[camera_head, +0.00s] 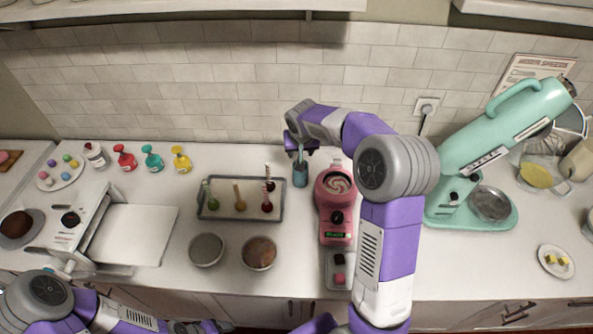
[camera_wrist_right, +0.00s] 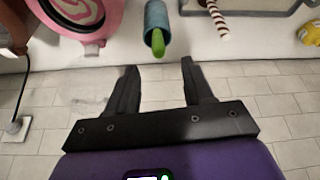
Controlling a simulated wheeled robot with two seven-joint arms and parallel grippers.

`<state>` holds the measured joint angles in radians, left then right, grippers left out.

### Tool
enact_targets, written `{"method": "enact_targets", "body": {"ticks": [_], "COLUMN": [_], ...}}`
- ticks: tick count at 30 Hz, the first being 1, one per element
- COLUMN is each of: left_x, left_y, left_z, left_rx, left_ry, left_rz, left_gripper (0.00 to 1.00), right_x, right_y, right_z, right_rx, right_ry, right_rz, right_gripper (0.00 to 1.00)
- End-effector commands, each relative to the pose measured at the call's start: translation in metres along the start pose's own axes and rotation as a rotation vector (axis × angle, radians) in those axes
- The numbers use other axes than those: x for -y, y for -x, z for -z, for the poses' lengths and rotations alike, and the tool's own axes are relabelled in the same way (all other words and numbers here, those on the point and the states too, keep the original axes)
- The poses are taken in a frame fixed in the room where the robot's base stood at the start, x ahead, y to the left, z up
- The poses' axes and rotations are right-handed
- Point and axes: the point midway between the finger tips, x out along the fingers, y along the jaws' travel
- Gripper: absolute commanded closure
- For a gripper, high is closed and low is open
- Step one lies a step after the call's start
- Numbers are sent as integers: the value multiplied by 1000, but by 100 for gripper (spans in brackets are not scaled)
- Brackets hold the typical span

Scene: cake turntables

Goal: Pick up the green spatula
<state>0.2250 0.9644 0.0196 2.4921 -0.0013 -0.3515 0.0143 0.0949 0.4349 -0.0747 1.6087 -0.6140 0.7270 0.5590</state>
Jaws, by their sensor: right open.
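The green spatula (camera_wrist_right: 158,45) stands in a blue cup (camera_wrist_right: 155,17), with its green end showing above the rim in the right wrist view. In the head view the blue cup (camera_head: 300,176) stands at the back of the counter, right of the tray; the spatula is mostly hidden there by my gripper. My right gripper (camera_head: 301,150) is at the cup's top. In the wrist view its two fingers (camera_wrist_right: 158,68) are apart, with the spatula's end just beyond the gap and nothing between them. My left gripper (camera_head: 205,326) is low at the bottom edge, its fingers unclear.
A pink machine (camera_head: 336,205) stands close right of the cup. A grey tray (camera_head: 226,216) with several striped sticks lies to its left. Two round pans (camera_head: 206,249) sit in front. A mint mixer (camera_head: 505,125) stands at the right. The tiled wall is close behind.

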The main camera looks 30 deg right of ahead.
Motion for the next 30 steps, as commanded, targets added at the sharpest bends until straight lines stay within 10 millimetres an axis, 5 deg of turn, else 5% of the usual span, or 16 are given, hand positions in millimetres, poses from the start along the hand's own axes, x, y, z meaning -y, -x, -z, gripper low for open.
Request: {"method": "enact_targets", "body": {"ticks": [21, 30], "left_x": [0, 1], "left_y": [-2, -2], "left_z": [1, 1], "left_rx": [-2, -2], "left_ry": [0, 0], "left_rz": [0, 0], "left_gripper": [28, 28], "right_x": [-6, -6], "right_y": [-82, -85], "right_z": [-10, -9], "right_rx": [3, 0], "right_ry": [1, 1], "right_rz": [1, 1], "right_gripper": [48, 50]}}
